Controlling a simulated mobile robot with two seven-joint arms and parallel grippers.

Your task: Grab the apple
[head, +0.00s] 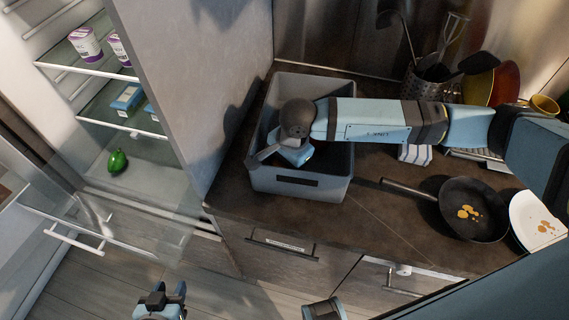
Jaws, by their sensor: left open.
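No apple can be made out in the head view. My left gripper (166,291) is at the bottom edge, low over the floor, with its two fingers apart and nothing seen between them. My right arm reaches in from the right across the counter. Its gripper (280,152) is over and partly inside the grey bin (300,185). The wrist and the bin's shadow hide its fingertips and most of the bin's inside, so I cannot tell what it holds.
The fridge on the left stands open, with cartons (86,44), blue packs (127,97) and a green pepper-like item (117,161). A black pan (470,209) and a white plate (537,220) sit on the counter at right. Utensils stand behind.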

